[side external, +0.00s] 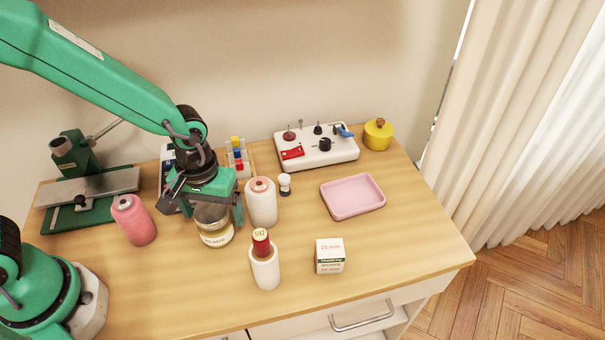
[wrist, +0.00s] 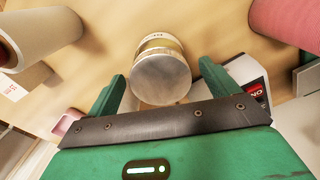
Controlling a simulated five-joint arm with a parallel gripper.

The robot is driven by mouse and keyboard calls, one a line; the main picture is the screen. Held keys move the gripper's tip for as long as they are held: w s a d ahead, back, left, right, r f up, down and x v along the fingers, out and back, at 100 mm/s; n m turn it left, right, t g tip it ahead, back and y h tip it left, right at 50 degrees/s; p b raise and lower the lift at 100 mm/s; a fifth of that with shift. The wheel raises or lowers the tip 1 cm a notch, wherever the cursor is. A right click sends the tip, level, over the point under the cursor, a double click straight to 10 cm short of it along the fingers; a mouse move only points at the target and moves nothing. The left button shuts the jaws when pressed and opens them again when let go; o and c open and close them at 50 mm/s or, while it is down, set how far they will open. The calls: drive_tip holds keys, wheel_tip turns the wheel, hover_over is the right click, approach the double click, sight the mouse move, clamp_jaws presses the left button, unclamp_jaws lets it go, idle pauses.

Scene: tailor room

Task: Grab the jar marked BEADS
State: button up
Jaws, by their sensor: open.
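A glass jar (side external: 215,232) with a pale label and a metal-looking lid stands upright on the table, under my gripper (side external: 212,208). Its label's lettering is too small to read for certain. In the wrist view the jar (wrist: 162,75) shows its round grey lid, and part of a label shows beyond it. My gripper (wrist: 161,72) is open, with one green finger on each side of the jar. No contact between the fingers and the jar is visible.
A white thread cone (side external: 262,204) stands close right of the jar, and a pink cone (side external: 134,220) to its left. A small box (side external: 329,256) and a pink tray (side external: 353,197) lie right. The right front tabletop is clear.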

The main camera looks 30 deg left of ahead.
drive_tip(key=shift+f, duration=1.55)
drive_tip(key=shift+c, duration=0.5)
drive_tip(key=c, duration=1.1)
